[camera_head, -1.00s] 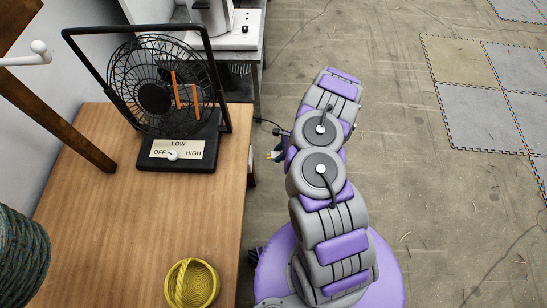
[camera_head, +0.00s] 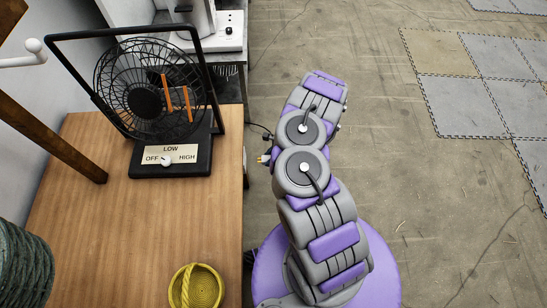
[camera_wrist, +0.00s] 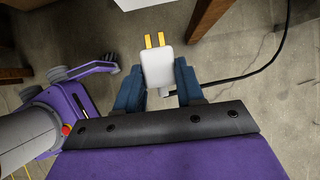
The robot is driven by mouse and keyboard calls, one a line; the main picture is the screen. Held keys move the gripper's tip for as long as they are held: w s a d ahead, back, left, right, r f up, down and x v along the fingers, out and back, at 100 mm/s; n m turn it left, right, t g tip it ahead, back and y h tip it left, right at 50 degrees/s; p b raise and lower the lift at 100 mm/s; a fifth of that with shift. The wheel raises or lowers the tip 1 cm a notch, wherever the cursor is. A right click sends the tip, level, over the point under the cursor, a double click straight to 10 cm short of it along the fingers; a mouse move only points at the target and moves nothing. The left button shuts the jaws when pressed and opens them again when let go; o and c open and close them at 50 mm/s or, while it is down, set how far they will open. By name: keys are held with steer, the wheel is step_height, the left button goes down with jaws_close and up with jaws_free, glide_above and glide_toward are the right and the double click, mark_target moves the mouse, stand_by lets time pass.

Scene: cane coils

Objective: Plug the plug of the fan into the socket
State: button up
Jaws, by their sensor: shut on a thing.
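The fan (camera_head: 143,103) stands on the wooden table at left in the head view, its black base (camera_head: 190,158) carrying a LOW/OFF/HIGH dial. In the wrist view, my gripper (camera_wrist: 158,83) is shut on the white plug (camera_wrist: 156,67). The plug's two brass prongs point away from my gripper, and its black cord runs off to the right. In the head view the plug's prongs (camera_head: 263,158) show left of my arm, off the table's right edge; my gripper is mostly hidden there. A small dark mark on the white unit (camera_head: 229,31) at the back may be the socket; I cannot tell.
A yellow woven basket (camera_head: 195,289) sits at the wooden table's (camera_head: 100,232) front right. A dark green coil (camera_head: 22,264) stands at far left. Wooden legs and a white edge (camera_wrist: 133,4) show at the wrist view's top. The floor at right is open, with grey mats (camera_head: 462,105).

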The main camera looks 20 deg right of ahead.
mark_target(259, 159)
steer(key=shift+w+a+f+b, duration=0.1)
steer(key=shift+w+a+b, duration=0.45)
steer(key=shift+a+b, duration=0.25)
steer(key=shift+w+a+b, duration=0.2)
steer(key=shift+a+b, duration=0.2)
steer(key=shift+a, duration=0.85)
steer(key=shift+d, duration=0.1)
steer(key=shift+d, duration=0.35)
steer(key=shift+s+a, duration=0.1)
steer(key=shift+a, duration=0.25)
steer(key=shift+d, duration=0.25)
steer(key=shift+w+a+b, duration=0.25)
steer(key=shift+a+b, duration=0.25)
steer(key=shift+a, duration=0.25)
steer(key=shift+w+a+b, duration=0.25)
steer(key=shift+a+b, duration=0.2)
steer(key=shift+a, duration=0.25)
steer(key=o, duration=1.1)
